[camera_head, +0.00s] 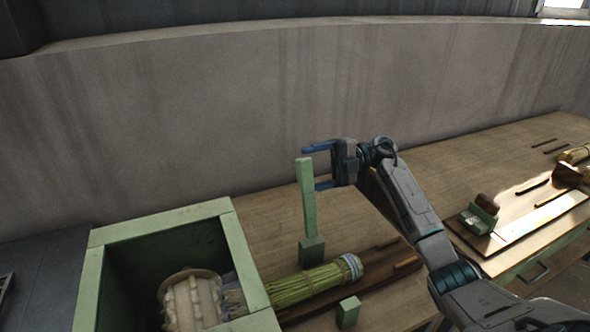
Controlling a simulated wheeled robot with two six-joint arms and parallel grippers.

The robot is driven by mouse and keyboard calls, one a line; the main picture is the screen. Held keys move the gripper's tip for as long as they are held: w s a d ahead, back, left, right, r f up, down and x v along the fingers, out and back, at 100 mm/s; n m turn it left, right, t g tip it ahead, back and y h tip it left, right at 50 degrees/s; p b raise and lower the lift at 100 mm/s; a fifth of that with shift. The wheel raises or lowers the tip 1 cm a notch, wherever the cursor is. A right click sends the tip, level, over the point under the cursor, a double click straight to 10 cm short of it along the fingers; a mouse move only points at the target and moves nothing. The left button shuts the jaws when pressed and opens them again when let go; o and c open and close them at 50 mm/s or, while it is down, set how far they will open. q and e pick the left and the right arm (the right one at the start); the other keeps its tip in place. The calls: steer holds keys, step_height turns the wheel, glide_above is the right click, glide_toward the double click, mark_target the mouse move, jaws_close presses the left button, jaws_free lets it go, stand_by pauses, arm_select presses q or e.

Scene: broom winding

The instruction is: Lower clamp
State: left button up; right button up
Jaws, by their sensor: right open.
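The clamp is a pale green lever (308,200) standing upright on a small green block (312,251) on the bench. A bundle of green broom straw (305,284), with a pale blue and white band at its right end, lies beside the block. My right gripper (317,167) is open and empty at the lever's upper end. One finger is above the lever's top and the other is beside its right edge. I cannot tell whether they touch it. My left gripper is not in view.
A green open-topped box (160,220) with a pale ribbed roll (190,299) stands at the left. A small green block (348,312) is in front of the bundle. A second green clamp block (480,213) and boards are at right. A wall closes the back.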

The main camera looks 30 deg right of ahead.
mark_target(300, 172)
steer(key=a+p, duration=0.1)
steer(key=a, duration=0.3)
steer(key=shift+r, duration=0.1)
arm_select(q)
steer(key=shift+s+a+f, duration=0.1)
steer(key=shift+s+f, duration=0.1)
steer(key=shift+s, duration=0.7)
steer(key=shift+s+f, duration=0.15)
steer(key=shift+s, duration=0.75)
arm_select(e)
steer(key=shift+w+a, duration=0.1)
steer(key=shift+a, duration=0.5)
steer(key=c, duration=1.4)
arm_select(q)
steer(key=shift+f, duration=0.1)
